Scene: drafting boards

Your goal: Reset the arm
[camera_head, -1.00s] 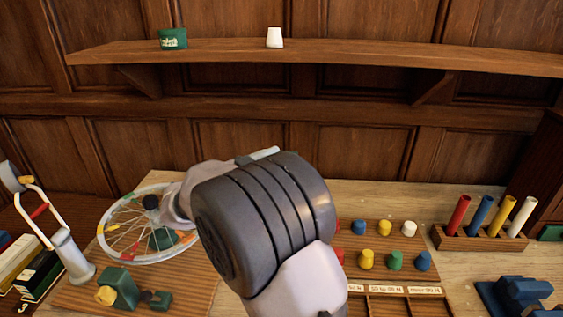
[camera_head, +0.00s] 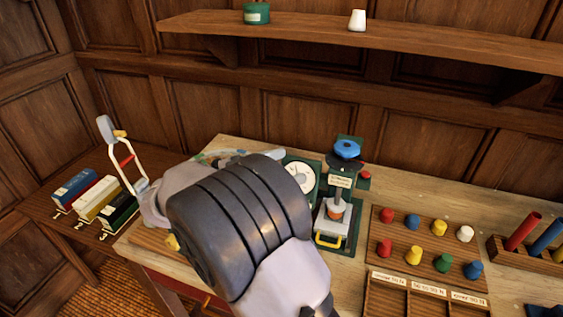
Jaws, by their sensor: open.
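My arm (camera_head: 240,220) fills the lower middle of the head view, bent, with a dark ribbed joint and pale links. Its far link reaches left and back over the workbench.
A workbench (camera_head: 232,142) carries a press-like device (camera_head: 337,205), a white dial (camera_head: 300,176) and a wooden board (camera_head: 398,240) with several coloured pegs. A rack (camera_head: 497,252) of coloured tubes stands right. A side table (camera_head: 62,228) holds several small boxes. A shelf (camera_head: 440,49) spans the wall.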

